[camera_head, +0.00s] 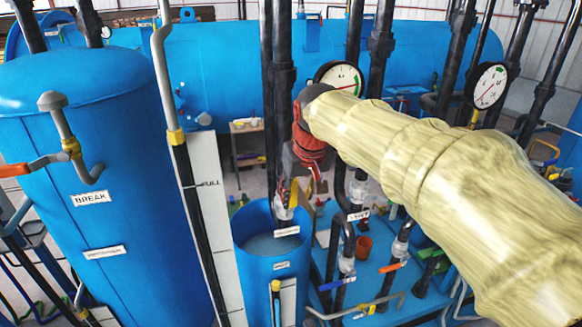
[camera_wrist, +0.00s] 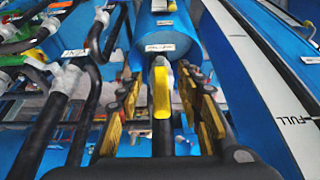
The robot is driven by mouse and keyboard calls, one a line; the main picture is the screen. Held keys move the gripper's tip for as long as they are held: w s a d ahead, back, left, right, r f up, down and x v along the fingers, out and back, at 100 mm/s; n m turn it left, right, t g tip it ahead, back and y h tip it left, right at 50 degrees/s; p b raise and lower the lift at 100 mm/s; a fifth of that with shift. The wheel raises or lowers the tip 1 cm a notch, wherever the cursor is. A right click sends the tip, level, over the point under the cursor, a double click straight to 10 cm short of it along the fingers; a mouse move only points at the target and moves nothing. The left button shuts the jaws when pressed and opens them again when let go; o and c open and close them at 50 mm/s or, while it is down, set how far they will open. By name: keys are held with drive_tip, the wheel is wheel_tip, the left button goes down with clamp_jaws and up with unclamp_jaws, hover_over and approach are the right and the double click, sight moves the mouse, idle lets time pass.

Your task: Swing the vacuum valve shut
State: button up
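In the wrist view a valve with a yellow lever (camera_wrist: 162,92) sits on a black pipe, under a small white label (camera_wrist: 160,48) too blurred to read for certain. I take it for the vacuum valve. The lever points towards me, along the pipe. My gripper (camera_wrist: 158,118) is open, with one yellow-padded finger on each side of the lever and visible gaps between. In the head view my gripper (camera_head: 297,190) points down above the open blue tank, at the upright pipe there. The label (camera_head: 286,231) shows below it; my gripper mostly hides the valve.
An open blue tank (camera_head: 243,262) stands below my gripper. Black pipes with an orange-handled valve (camera_head: 392,266) and a blue-handled valve (camera_head: 337,284) stand to its right. A white level board (camera_head: 212,200) marked FULL and a large blue vessel (camera_head: 85,130) are to the left.

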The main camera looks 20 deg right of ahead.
drive_tip(key=w+r+p, duration=0.1)
drive_tip(key=w+r, duration=0.1)
drive_tip(key=r, duration=0.1)
drive_tip(key=shift+p, duration=0.4)
drive_tip(key=p+x, duration=0.2)
drive_tip(key=x, duration=0.5)
drive_tip(key=shift+w+f, duration=0.25)
drive_tip(key=shift+w, duration=0.25)
drive_tip(key=shift+c, duration=1.1)
clamp_jaws()
